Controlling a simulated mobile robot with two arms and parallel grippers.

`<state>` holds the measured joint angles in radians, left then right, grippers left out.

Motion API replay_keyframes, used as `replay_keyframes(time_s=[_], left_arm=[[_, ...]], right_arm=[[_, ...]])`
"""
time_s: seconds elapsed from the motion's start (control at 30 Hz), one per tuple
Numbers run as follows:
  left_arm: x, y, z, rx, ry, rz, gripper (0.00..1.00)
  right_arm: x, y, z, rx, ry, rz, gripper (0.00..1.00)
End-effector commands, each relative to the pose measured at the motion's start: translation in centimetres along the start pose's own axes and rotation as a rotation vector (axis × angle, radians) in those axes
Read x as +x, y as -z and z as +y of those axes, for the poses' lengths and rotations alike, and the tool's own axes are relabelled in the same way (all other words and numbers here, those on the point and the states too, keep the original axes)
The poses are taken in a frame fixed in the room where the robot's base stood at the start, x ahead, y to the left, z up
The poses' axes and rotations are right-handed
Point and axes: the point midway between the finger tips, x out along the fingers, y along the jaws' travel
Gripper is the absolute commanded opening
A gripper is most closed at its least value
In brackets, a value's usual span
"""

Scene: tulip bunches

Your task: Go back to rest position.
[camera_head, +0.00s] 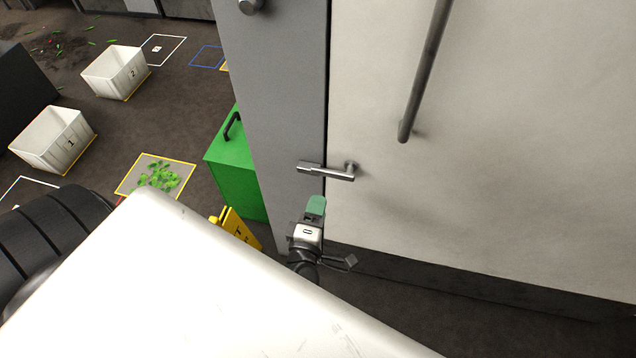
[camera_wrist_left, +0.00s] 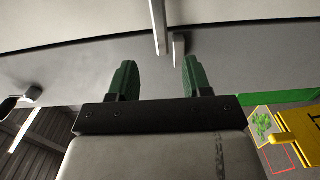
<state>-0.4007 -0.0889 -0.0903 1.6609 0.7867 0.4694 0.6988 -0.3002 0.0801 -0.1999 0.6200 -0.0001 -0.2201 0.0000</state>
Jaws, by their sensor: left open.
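My left gripper (camera_head: 315,207) is in front of the door area, just below a metal lever handle (camera_head: 328,171) and apart from it in the head view. In the left wrist view, the two green fingers of my left gripper (camera_wrist_left: 158,76) stand wide apart with nothing between them. Beyond the fingertips, metal handle parts (camera_wrist_left: 160,24) show against the pale surface. The lever is level and spans the edge between the grey frame (camera_head: 277,90) and the white door (camera_head: 500,120). My right gripper is not in view.
A vertical bar handle (camera_head: 424,70) sticks out from the door above. A green box (camera_head: 236,165) and a yellow stand (camera_head: 240,228) are close left of the gripper. White crates 1 (camera_head: 56,142) and 2 (camera_head: 117,72) stand farther left, near a yellow-edged square (camera_head: 128,186) with green pieces.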

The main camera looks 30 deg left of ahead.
Motion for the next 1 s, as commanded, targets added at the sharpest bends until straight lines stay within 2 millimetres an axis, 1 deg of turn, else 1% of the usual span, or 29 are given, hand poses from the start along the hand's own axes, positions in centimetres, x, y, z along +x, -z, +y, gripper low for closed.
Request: replay_keyframes(time_s=[0.33,0.37,0.43,0.47,0.57,0.6,0.67,0.7,0.77,0.8,0.87,0.9,0.97,1.0], left_arm=[[0.0,-0.1,-0.2,0.006,0.004,-0.004,0.49],[-0.1,-0.1,-0.5,0.016,0.011,-0.01,0.49],[-0.4,-0.6,-2.0,0.073,0.044,-0.043,0.49],[-0.7,-0.9,-3.1,0.112,0.067,-0.068,0.49],[-2.3,-2.1,-8.3,0.308,0.176,-0.195,0.49],[-3.4,-2.5,-10.9,0.407,0.229,-0.263,0.49],[-5.5,-2.8,-15.0,0.563,0.311,-0.377,0.49],[-7.1,-2.7,-17.6,0.666,0.364,-0.457,0.49],[-9.8,-2.3,-21.4,0.815,0.44,-0.581,0.49],[-11.7,-1.7,-23.8,0.909,0.49,-0.666,0.49],[-14.7,-0.4,-27.0,1.046,0.559,-0.796,0.49],[-16.8,0.7,-28.9,1.132,0.604,-0.885,0.49],[-19.9,2.5,-31.3,1.249,0.665,-1.016,0.49],[-21.9,3.8,-32.6,1.317,0.701,-1.1,0.49]], right_arm=[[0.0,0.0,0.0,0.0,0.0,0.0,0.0],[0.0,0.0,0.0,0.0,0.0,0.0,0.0],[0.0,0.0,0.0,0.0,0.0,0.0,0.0],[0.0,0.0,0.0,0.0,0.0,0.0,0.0],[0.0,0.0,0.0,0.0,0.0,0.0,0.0],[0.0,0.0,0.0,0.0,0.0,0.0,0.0],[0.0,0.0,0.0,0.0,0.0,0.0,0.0],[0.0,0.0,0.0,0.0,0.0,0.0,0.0],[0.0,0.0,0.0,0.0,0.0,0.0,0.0],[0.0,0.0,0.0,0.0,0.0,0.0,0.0],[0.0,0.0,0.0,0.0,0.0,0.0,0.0],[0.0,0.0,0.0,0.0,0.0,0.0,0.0],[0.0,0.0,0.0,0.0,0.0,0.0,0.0],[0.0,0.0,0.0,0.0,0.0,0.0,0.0]])
